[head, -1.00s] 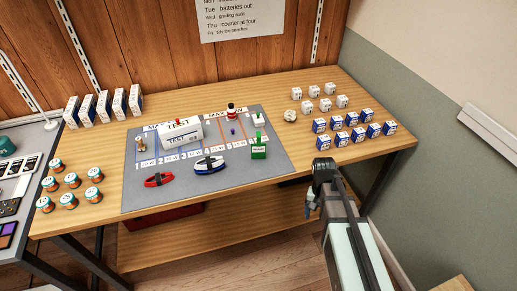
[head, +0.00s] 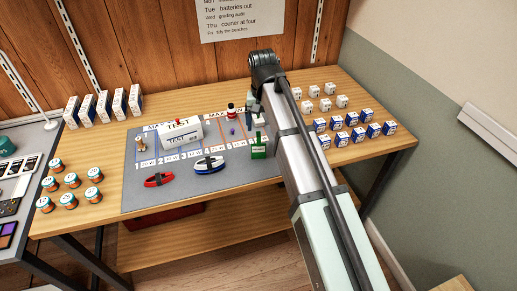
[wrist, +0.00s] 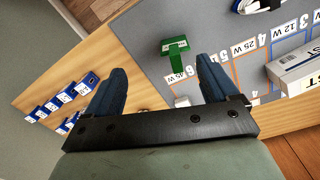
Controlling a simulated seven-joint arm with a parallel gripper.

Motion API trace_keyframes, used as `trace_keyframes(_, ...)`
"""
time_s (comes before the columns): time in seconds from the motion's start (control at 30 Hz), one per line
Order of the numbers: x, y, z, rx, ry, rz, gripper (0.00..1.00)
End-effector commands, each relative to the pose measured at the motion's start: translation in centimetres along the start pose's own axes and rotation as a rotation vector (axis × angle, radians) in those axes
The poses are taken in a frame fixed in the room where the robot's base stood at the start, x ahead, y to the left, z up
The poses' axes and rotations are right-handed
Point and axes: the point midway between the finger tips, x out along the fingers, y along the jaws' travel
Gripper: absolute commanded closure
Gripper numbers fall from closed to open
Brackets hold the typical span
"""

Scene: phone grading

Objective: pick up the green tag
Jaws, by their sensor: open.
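The green tag (head: 258,152) stands near the right edge of the grey mat (head: 215,190), with a pale label on its front. In the wrist view the green tag (wrist: 176,58) looks like a T-shaped green piece, above and between my finger tips. My gripper (head: 252,104) hangs over the mat's right part, behind the tag in the head picture. In the wrist view my gripper (wrist: 160,70) has its two blue fingers spread wide, with nothing held between them. The tag appears apart from both fingers.
The mat also holds a white TEST box (head: 180,134), a red band (head: 159,180), a blue-and-white item (head: 209,165) and a red-and-black piece (head: 231,110). Several blue-and-white boxes (head: 357,134) and white cubes (head: 327,104) stand to the right. The mat's front right is clear.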

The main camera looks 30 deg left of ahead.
Motion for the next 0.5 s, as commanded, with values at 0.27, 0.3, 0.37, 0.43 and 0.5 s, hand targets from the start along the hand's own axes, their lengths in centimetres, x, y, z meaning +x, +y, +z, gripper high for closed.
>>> trace_keyframes(0.27, -2.3, -2.1, -2.4, -0.095, 0.015, -0.038, 0.13)
trace_keyframes(0.3, -1.9, -2.1, -2.4, -0.097, 0.015, -0.038, 0.13)
trace_keyframes(0.37, -1.0, -2.1, -2.3, -0.097, 0.015, -0.039, 0.13)
trace_keyframes(0.43, 0.2, -2.1, -2.3, -0.096, 0.014, -0.038, 0.13)
trace_keyframes(0.5, 1.4, -2.2, -2.3, -0.096, 0.014, -0.038, 0.13)
